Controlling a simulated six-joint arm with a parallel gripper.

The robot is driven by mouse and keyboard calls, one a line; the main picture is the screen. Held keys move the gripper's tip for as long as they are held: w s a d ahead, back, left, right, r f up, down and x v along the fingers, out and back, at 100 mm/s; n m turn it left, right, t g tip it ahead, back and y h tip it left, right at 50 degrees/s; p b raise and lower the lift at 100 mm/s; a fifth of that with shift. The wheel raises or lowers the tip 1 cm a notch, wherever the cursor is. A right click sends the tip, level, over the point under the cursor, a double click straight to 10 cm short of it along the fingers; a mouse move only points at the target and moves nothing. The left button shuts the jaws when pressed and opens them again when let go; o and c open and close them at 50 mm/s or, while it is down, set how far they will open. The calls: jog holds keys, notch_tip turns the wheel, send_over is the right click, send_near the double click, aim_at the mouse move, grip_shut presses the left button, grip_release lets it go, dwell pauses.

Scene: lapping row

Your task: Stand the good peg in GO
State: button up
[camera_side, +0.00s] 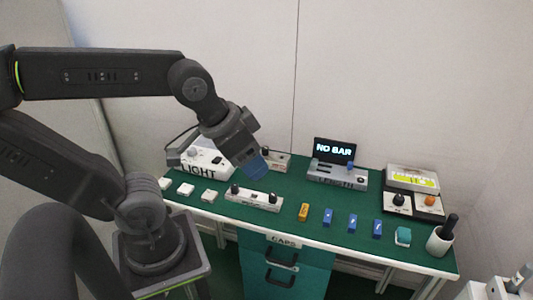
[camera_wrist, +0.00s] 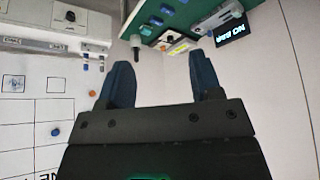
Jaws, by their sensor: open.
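Several small blocks lie in a row along the front of the green bench: an orange one (camera_side: 303,212) and blue ones (camera_side: 327,217), (camera_side: 352,223), (camera_side: 377,229). I cannot tell which is the good peg, and no GO label is readable. A white rail (camera_side: 252,199) with dark knobs lies left of them.
A screen (camera_side: 334,150) reading "NO BAR" stands behind a grey gauge (camera_side: 336,177). A box marked LIGHT (camera_side: 205,160) is at back left, with white pads (camera_side: 186,189) before it. A white cup (camera_side: 440,241) holding a black-handled tool and a teal block (camera_side: 403,236) sit at the right.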

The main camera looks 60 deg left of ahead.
jog(key=w+a+r+n+g, duration=0.1)
jog(key=w+a+r+n, duration=0.2)
jog(key=w+a+n, duration=0.5)
jog(key=n+g, duration=0.5)
jog(key=n, duration=0.9)
send_over(265, 147)
jog(key=f, duration=2.6)
jog(key=shift+w+d, duration=0.2)
jog(key=shift+d, duration=0.1)
jog(key=shift+s+a+f, duration=0.1)
jog(key=shift+s+f, duration=0.05)
jog(key=shift+f, duration=1.3)
jog(key=shift+s+f, duration=0.1)
jog(key=shift+f, duration=1.35)
